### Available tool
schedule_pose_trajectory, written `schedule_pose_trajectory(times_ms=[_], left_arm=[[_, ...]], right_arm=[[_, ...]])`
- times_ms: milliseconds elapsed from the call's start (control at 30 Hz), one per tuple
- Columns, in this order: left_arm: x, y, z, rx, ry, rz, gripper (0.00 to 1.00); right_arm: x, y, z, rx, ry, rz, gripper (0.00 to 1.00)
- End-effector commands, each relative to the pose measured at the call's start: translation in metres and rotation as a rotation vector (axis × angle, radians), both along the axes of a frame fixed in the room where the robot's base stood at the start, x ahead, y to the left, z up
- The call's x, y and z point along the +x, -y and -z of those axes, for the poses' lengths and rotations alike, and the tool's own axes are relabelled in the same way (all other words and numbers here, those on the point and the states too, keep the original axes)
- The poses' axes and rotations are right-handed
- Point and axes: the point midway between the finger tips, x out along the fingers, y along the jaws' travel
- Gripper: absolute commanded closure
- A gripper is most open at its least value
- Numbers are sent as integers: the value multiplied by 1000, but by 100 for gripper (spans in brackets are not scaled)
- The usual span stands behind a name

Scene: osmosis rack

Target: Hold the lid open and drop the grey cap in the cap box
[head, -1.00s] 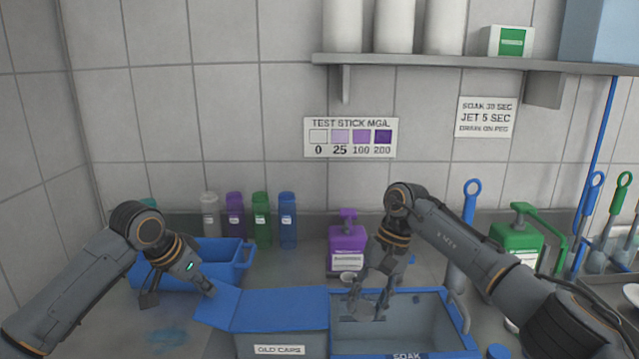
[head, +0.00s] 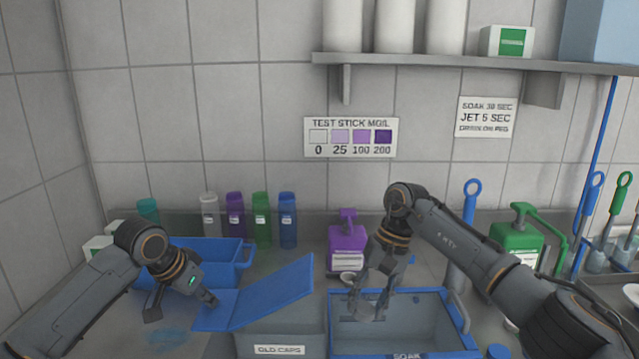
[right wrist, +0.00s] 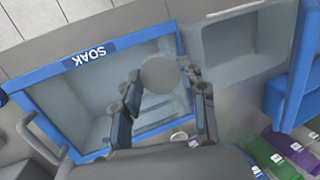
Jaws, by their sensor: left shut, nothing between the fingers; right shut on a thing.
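The cap box (head: 278,342), labelled OLD CAPS, stands at the front centre. Its blue lid (head: 278,292) is tilted open, with its right end raised and its left flap (head: 214,314) low. My left gripper (head: 208,300) is shut and empty, with its fingertips at the flap, apparently touching it. My right gripper (head: 370,302) is shut on the round grey cap (right wrist: 160,73). It holds the cap over the blue-rimmed SOAK tub (head: 404,356), right of the cap box. In the right wrist view the cap box's opening (right wrist: 240,48) shows beside the tub.
A blue bin (head: 205,262) stands behind my left gripper. Several coloured bottles (head: 262,220) and a purple pump container (head: 347,245) line the wall. A green pump container (head: 515,240) and brushes stand at the right. A shelf (head: 460,63) hangs above.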

Motion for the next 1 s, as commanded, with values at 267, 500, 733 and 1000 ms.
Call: schedule_pose_trajectory(times_ms=[267, 500, 733, 1000], left_arm=[[0, 0, 2, 0, 0, 1, 100], [0, 1, 3, 0, 0, 1, 100], [0, 1, 9, 0, -1, 0, 100], [0, 0, 17, 0, -1, 0, 100]], right_arm=[[0, 0, 0, 0, 0, 0, 67], [0, 0, 0, 0, 0, 0, 67], [0, 0, 0, 0, 0, 0, 67], [0, 0, 0, 0, 0, 0, 67]])
